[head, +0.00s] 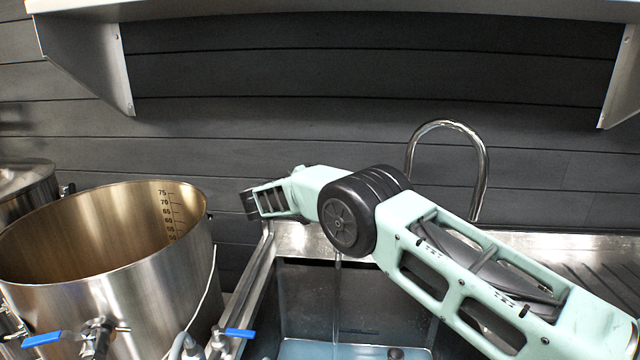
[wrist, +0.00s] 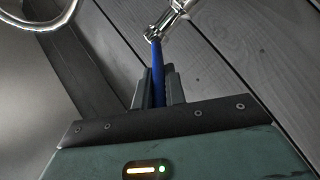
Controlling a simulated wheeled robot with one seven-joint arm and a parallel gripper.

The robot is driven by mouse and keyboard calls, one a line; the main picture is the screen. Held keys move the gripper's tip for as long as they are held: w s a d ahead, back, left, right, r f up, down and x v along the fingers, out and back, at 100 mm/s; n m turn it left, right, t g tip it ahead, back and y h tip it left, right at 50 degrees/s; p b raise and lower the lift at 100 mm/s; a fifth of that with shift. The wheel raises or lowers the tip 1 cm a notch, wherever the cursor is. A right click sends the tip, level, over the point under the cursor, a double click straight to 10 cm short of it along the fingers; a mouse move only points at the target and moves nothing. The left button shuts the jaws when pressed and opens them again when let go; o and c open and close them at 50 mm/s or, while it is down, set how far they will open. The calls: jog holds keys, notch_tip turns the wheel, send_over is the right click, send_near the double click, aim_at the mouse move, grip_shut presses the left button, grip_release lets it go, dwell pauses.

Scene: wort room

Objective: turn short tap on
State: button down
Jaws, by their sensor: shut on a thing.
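In the wrist view, my gripper (wrist: 157,88) is shut on a slim blue lever (wrist: 157,58), which lies between its two dark fingers. The lever joins a shiny chrome tap body (wrist: 174,20) in front of the dark plank wall. In the head view, my arm reaches left across the sink and hides the short tap; my gripper cannot be made out clearly there. A thin stream of water (head: 337,300) falls from behind my arm into the sink (head: 300,300).
A tall curved chrome spout (head: 450,124) stands behind my arm. A large open steel kettle (head: 130,290) with blue-handled valves stands at the left. A steel shelf (head: 340,10) hangs above. A ribbed drainer (head: 600,262) lies right of the sink.

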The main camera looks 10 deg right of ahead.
jog(key=shift+w+a+f+m+g+b, duration=0.1)
jog(key=shift+w+m+g+b, duration=0.2)
jog(key=shift+g+b, duration=0.15)
jog(key=shift+w+r+g+h, duration=0.1)
jog(key=shift+r+g+h, duration=0.15)
jog(key=shift+h, duration=0.15)
jog(key=c, duration=1.5)
grip_release()
jog(key=shift+o, duration=0.2)
jog(key=shift+f+b, duration=0.1)
jog(key=shift+b, duration=0.2)
jog(key=b+v, duration=0.2)
jog(key=v, duration=1)
jog(key=shift+w, duration=0.1)
